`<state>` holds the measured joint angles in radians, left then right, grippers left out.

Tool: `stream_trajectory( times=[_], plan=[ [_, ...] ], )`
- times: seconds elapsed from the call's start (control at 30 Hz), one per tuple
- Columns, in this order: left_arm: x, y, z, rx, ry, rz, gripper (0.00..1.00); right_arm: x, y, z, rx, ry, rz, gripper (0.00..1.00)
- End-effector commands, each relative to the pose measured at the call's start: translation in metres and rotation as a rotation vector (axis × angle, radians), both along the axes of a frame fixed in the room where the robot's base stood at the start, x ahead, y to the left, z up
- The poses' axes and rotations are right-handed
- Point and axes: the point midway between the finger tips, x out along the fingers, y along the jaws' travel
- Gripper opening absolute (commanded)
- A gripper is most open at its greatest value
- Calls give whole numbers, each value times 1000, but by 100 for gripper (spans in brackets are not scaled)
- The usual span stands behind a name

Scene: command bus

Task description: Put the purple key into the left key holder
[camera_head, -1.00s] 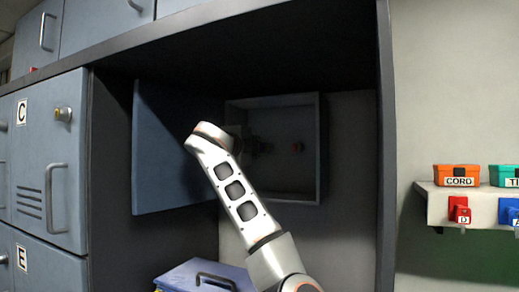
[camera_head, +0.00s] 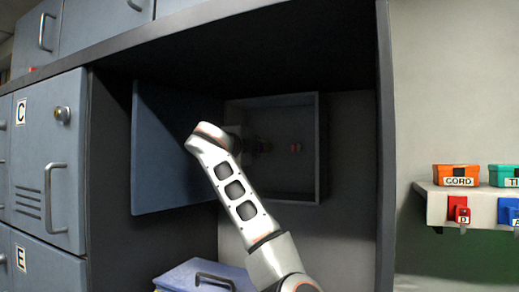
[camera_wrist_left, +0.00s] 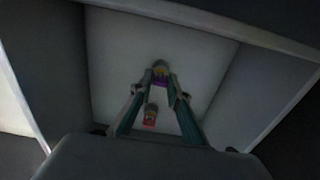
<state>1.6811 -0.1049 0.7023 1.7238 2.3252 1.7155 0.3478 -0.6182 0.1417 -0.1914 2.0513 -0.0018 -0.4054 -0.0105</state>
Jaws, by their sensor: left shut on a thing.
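The purple key (camera_wrist_left: 160,81) shows in the left wrist view between my fingertips. My left gripper (camera_wrist_left: 160,88) is shut on it. A round brass-coloured holder (camera_wrist_left: 160,67) is right at the key's far end; I cannot tell how deep the key sits in it. A second brass-coloured holder with a red piece (camera_wrist_left: 150,115) is nearer in that view. In the head view my left gripper (camera_head: 263,147) is dark and inside the open wall box, left of the red piece (camera_head: 295,148). The key is hidden there. My right gripper is not in view.
The wall box (camera_head: 319,150) has its blue door (camera_head: 165,150) swung open to the left, beside my wrist. A blue case (camera_head: 205,276) sits below.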

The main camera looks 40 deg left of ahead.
Motion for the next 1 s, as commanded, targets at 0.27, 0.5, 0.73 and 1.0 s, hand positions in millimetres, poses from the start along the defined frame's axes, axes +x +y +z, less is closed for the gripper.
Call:
stream_trajectory(
  times=[0.27, 0.5, 0.73, 1.0],
  plan=[
    [4, 1, 0, 0, 0, 0, 1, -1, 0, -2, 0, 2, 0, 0],
    [7, 3, 0, 0, 0, 0, 1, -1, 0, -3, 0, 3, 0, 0],
    [8, 3, 0, 0, -1, 0, 36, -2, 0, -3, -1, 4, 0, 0],
    [8, 3, 0, 0, 0, 0, 36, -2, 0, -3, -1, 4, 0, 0]
  ],
)
